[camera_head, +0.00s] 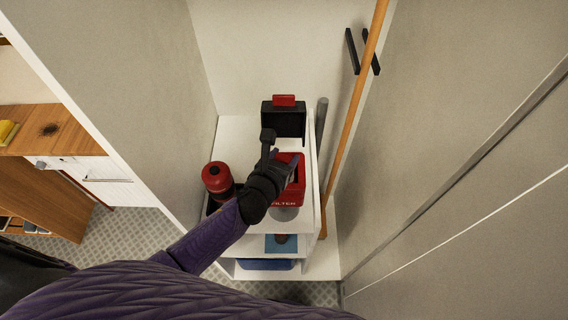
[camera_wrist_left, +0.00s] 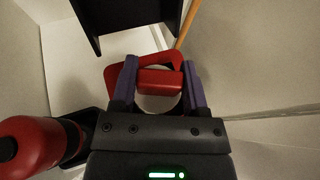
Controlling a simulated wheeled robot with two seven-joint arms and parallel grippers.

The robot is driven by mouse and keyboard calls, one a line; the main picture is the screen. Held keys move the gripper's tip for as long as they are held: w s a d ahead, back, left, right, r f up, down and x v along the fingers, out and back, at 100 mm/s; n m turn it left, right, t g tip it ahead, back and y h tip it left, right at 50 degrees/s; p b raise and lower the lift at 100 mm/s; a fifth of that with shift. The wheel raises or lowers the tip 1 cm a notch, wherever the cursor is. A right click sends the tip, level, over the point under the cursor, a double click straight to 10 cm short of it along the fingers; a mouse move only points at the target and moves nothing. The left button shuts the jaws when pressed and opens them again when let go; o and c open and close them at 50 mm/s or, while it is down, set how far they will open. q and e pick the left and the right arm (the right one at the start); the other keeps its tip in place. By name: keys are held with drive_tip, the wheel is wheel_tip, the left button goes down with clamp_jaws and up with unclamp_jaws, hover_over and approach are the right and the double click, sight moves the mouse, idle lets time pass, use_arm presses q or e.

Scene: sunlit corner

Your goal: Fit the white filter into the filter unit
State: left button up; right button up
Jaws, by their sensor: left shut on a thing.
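A red box (camera_head: 291,198) with FILTER on its front stands on the white shelf top in the head view. My left gripper (camera_head: 285,166) reaches over it from the left. In the left wrist view, the purple fingers of my left gripper (camera_wrist_left: 159,84) are shut on a red piece (camera_wrist_left: 160,80). A red frame (camera_wrist_left: 118,75) shows just behind it. A pale round shape (camera_wrist_left: 158,103) shows just below the piece, and a pale disc (camera_head: 284,213) shows at the box's front in the head view. I cannot tell whether this is the white filter. My right gripper is out of view.
A red bottle (camera_head: 215,178) stands left of the hand, close to it. A black holder (camera_head: 284,120) with a red top stands behind. A grey tube (camera_head: 321,125) and an orange pole (camera_head: 350,110) are at the right. Walls close in both sides.

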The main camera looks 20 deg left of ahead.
use_arm(q)
drive_tip(key=shift+f, duration=0.55)
drive_tip(key=o, duration=1.2)
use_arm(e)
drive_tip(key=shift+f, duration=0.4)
use_arm(q)
drive_tip(key=shift+o, duration=0.2)
